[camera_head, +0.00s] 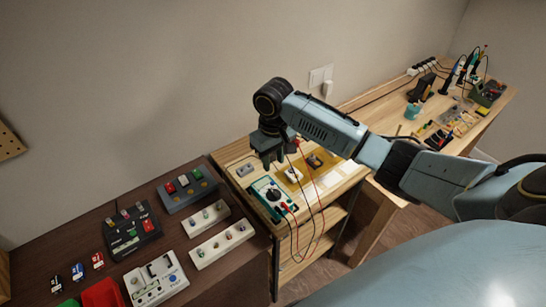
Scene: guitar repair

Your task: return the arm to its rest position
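My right arm comes in from the right and reaches across the picture. Its gripper (271,158) points down above the small wooden bench (236,154), just behind a teal-framed multimeter (268,196). The gripper is small and dark here, so the gap between its fingers is unclear. I see nothing plainly held in it. My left gripper is not in view.
A dark table (172,223) at the left holds pedals, white switch plates and red and green bins. Red and black leads (297,222) hang over the small bench's front. A long workbench (392,112) with tools stands at the right. The wall is close behind.

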